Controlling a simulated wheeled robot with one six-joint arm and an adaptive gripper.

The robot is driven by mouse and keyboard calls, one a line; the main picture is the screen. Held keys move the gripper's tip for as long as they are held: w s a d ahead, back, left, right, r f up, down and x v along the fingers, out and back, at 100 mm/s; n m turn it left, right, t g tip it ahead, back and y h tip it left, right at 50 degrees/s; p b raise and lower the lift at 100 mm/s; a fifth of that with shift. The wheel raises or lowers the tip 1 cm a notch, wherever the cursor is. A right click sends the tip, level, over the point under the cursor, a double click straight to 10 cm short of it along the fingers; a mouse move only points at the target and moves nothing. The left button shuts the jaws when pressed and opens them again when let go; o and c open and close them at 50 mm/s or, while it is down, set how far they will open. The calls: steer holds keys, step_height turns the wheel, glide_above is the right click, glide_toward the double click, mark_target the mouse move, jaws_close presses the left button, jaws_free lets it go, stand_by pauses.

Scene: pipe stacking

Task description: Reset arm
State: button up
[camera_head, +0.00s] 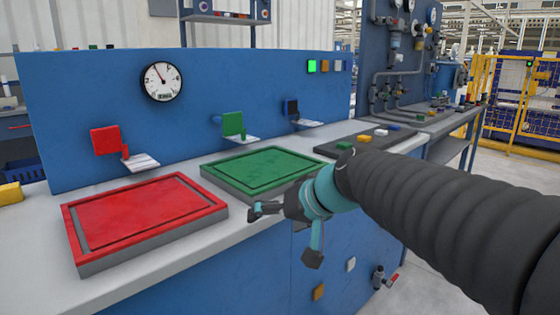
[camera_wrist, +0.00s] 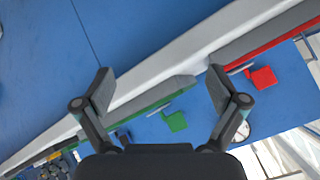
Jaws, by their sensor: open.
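My gripper (camera_head: 287,234) hangs in front of the counter's front edge, just in front of the green tray (camera_head: 255,166). Its two fingers are spread wide with nothing between them. In the wrist view my open gripper (camera_wrist: 162,88) shows both fingers against the counter edge and the blue front, and the space between them is empty. The dark arm reaches in from the right of the head view and covers part of the counter's right side.
The grey counter (camera_head: 190,250) also bears a red tray (camera_head: 145,213) at left and a dark tray (camera_head: 330,149) with small coloured blocks at right. A blue panel (camera_head: 210,90) with a gauge (camera_head: 161,81) stands behind. Yellow fencing (camera_head: 515,100) is far right.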

steer(key=s+d+f+m+h, duration=0.1)
steer(key=s+d+f+h, duration=0.2)
steer(key=s+d+f, duration=0.3)
steer(key=s+d+f+m+g+h, duration=0.1)
steer(key=s+d+f+h, duration=0.3)
steer(key=s+d+f, duration=0.3)
steer(key=shift+s+d+b, duration=0.3)
steer(key=shift+s+d, duration=1.4)
steer(key=shift+s, duration=1.5)
steer(key=shift+f, duration=0.1)
